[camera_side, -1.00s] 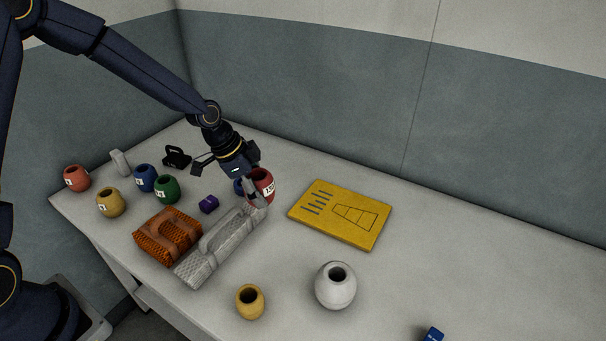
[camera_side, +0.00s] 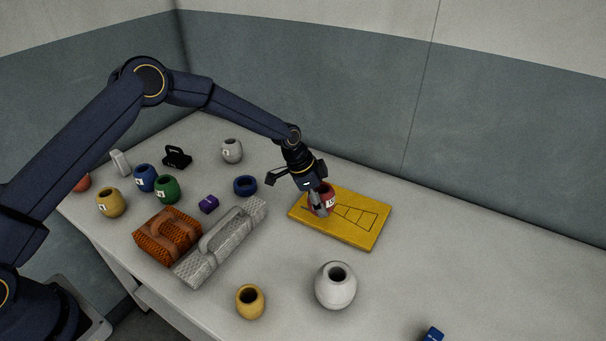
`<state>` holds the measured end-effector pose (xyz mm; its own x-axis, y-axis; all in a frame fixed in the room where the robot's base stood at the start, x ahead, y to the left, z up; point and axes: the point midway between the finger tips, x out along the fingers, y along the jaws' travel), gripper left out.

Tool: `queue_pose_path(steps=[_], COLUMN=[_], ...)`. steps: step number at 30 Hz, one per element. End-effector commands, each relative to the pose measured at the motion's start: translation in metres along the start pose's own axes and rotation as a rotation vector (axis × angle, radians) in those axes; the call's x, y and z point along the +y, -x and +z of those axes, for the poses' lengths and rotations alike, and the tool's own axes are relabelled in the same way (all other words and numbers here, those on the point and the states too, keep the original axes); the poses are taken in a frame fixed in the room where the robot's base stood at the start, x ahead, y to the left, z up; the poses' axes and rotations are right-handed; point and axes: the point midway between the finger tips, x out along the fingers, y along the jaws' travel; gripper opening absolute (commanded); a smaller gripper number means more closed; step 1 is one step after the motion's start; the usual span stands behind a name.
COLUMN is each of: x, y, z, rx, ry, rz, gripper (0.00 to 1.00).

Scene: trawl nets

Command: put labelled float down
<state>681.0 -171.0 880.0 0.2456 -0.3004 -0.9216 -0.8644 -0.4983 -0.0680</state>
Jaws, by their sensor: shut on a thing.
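The labelled float is a red, rounded float (camera_side: 326,195) with a white label. My gripper (camera_side: 318,202) is shut on it. The float is over the left part of the yellow board (camera_side: 358,236), which has dark lines and a trapezoid drawing on it. I cannot tell whether the float touches the board. My fingers hide part of the float and the board's line marks.
A white float (camera_side: 335,287) and a small yellow float (camera_side: 250,302) stand in front. A grey net bundle (camera_side: 205,262) and an orange one (camera_side: 158,243) lie left. Several labelled floats, including a green one (camera_side: 167,190), stand further left. The table right of the board is mostly clear.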

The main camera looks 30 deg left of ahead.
Motion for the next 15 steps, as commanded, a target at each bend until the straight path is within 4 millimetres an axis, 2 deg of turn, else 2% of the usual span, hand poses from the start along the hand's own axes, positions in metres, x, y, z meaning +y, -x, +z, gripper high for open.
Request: queue_pose_path(steps=[5, 10, 15], x=[-0.005, -0.003, -0.003], y=[-0.014, -0.037, -0.038], z=[0.0, 0.01, 0.01], rx=[0.0, 0.0, 0.001], ry=[0.0, 0.0, -0.001], rz=[0.0, 0.0, -0.002], gripper=[0.37, 0.37, 0.37])
